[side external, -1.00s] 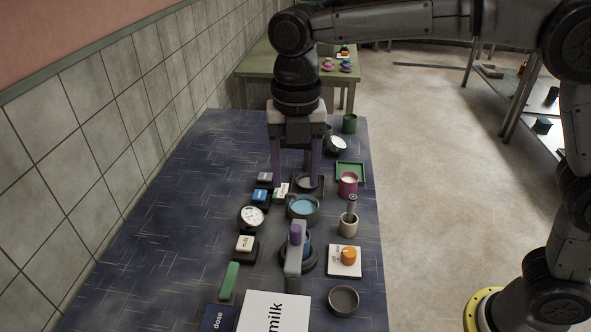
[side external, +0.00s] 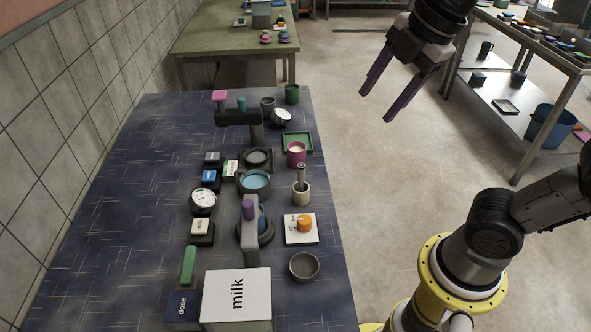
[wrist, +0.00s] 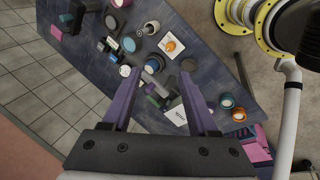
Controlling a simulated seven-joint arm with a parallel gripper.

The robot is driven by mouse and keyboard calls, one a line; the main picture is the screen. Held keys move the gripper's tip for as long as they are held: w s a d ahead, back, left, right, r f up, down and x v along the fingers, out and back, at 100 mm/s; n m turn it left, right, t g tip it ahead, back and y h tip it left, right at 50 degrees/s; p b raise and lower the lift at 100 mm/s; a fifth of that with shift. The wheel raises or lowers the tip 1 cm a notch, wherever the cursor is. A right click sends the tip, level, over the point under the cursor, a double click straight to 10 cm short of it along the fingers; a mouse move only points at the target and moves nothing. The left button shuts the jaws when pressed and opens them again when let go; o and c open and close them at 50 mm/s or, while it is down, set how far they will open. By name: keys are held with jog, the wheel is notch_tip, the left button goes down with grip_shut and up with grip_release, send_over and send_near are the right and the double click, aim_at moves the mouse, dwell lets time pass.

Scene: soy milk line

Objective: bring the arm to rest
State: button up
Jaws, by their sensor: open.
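My gripper (side external: 396,103) is open and empty, with two purple fingers spread apart. In the side external view it hangs in the air to the right of the blue table (side external: 120,200), over the floor side. In the wrist view my gripper (wrist: 158,95) also shows nothing between its fingers, with the table in the distance beyond them. My arm's yellow-ringed base stands on the floor at the lower right of the side external view.
The table carries a milk box (side external: 237,295), a dose box (side external: 182,306), a blue-filled bowl (side external: 255,182), a pink cup (side external: 296,153), a dark press-like stand (side external: 240,118) and a green tray (side external: 297,143). A shelf (side external: 510,110) stands right. The floor between is clear.

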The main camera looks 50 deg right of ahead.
jog(key=s+d+f+m+t, duration=0.1)
jog(key=s+f+m, duration=0.6)
jog(key=m, duration=0.9)
jog(key=shift+d+f, duration=0.6)
jog(key=shift+d, duration=0.05)
